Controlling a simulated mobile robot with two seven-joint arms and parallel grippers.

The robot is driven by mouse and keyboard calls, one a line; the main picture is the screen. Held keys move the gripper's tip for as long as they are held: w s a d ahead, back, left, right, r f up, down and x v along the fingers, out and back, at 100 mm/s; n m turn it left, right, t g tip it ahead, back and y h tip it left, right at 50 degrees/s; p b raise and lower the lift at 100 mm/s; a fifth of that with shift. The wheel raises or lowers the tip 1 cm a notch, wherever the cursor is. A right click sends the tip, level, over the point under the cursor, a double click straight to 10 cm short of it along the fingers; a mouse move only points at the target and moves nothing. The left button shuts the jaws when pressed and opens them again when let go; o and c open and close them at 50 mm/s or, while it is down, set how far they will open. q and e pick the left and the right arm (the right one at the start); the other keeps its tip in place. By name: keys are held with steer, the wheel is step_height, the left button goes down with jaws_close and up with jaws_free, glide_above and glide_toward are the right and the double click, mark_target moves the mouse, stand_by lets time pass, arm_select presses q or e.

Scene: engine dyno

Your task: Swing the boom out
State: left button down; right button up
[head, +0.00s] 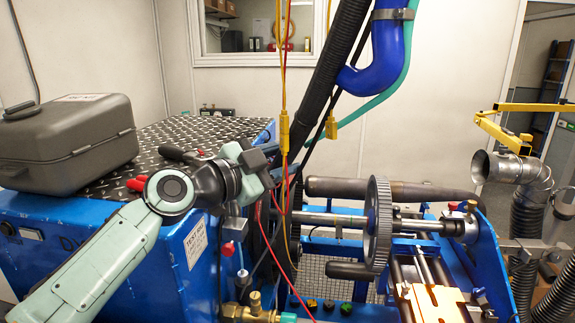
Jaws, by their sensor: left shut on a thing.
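My left gripper (266,168) reaches in from the left, beside the hanging leads at the middle of the head view. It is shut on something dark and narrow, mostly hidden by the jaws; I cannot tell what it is. A yellow jointed arm (497,128) at the right, above the metal exhaust elbow (510,168), may be the boom, but I cannot be sure. It stands apart from my gripper. Yellow leads (284,126) hang from above, just behind my gripper. My right gripper is not in view.
A grey case (65,140) sits on the blue cabinet (150,265) at left. A blue stand with a shaft and toothed wheel (378,225) fills the lower right. A black hose and blue pipe (388,50) come down from above. A doorway opens at far right.

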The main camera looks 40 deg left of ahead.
arm_select(q)
steer(key=shift+s+a+r+m+h+b, duration=0.1)
steer(key=shift+s+m+h+b, duration=0.2)
steer(key=shift+s+h+b, duration=0.15)
steer(key=shift+s, duration=0.15)
stand_by(0.3)
steer(key=c, duration=0.8)
jaws_free()
